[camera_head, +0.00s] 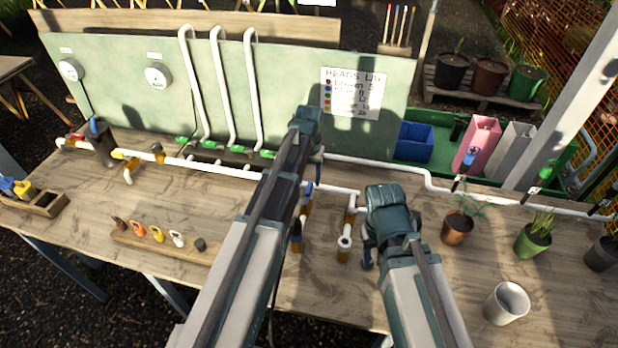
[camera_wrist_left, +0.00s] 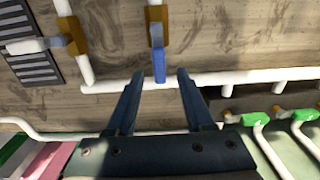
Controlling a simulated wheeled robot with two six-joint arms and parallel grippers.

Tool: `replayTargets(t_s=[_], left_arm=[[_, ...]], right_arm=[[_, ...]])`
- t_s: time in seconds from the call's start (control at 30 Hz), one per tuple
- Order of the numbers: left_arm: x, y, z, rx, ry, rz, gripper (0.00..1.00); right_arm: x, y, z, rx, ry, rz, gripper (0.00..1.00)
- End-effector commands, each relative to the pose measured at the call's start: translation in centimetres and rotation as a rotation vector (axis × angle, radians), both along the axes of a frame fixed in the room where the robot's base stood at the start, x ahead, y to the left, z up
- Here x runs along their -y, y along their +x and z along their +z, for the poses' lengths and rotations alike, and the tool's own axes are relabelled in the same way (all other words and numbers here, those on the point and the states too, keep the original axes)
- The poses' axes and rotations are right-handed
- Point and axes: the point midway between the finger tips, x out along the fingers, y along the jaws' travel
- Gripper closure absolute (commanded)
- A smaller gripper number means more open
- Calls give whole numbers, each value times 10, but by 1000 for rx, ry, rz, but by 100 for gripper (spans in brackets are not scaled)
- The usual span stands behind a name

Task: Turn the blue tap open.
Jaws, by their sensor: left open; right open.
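The blue tap handle (camera_wrist_left: 158,65) is in the left wrist view, on a brass valve body (camera_wrist_left: 156,14), with its blue end toward a white main pipe. In the head view a blue handle (camera_head: 309,188) shows just below my left gripper (camera_head: 318,168). My left gripper is open, and its fingertips (camera_wrist_left: 161,73) in the wrist view lie on either side of the blue end, with gaps to both. I cannot tell how far above it they are. My right gripper (camera_head: 367,255) is open and empty at the right, beside a white pipe stub (camera_head: 345,242).
The white pipe (camera_head: 215,168) runs along the bench before a green panel (camera_head: 120,85). A grated drain (camera_wrist_left: 25,50) and another brass valve (camera_wrist_left: 72,35) are near the tap. Potted plants (camera_head: 457,230) and a grey cup (camera_head: 507,303) stand at right, a tag board (camera_head: 215,257) at left.

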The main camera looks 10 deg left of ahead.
Motion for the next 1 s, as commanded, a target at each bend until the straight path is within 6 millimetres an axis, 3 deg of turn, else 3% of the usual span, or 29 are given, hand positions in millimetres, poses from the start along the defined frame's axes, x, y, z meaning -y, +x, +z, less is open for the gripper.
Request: replayTargets(t_s=[0.03, 0.6, 0.77, 1.0], left_arm=[[0, 0, 15, 0, 0, 0, 48], [0, 0, 99, 0, 0, 1, 48], [0, 0, 109, 0, 0, 1, 48], [0, 0, 109, 0, 0, 1, 48]], right_arm=[[0, 0, 15, 0, 0, 0, 50], [0, 0, 98, 0, 3, -12, 50], [0, 0, 109, 1, 2, -14, 50], [0, 0, 109, 0, 2, -14, 50]])
